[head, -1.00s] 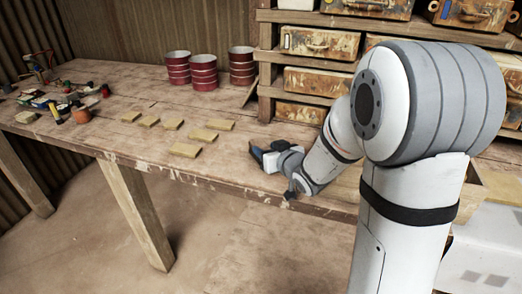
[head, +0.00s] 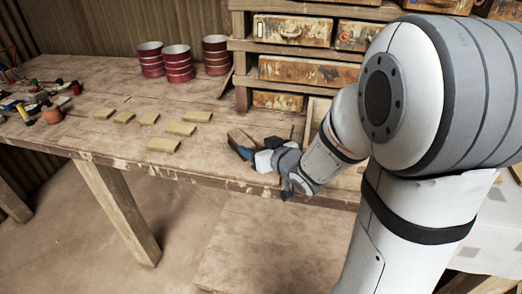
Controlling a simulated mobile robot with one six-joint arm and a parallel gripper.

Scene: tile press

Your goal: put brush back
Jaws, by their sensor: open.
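My gripper (head: 252,145) is low over the front part of the wooden workbench (head: 130,172), right of the tan tiles. Its dark fingers stand apart, so it is open. A small brown piece (head: 241,136) shows just behind the fingers; I cannot tell whether it is the brush or whether the fingers touch it. No brush can be made out for sure. Several tan tiles (head: 163,145) lie flat on the bench to the left of my gripper.
Three red cans (head: 177,64) stand at the back of the bench. A wooden rack with worn drawers (head: 292,30) rises behind my gripper. Small tools and an orange pot (head: 53,116) clutter the left end. Bare bench lies between tiles and rack.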

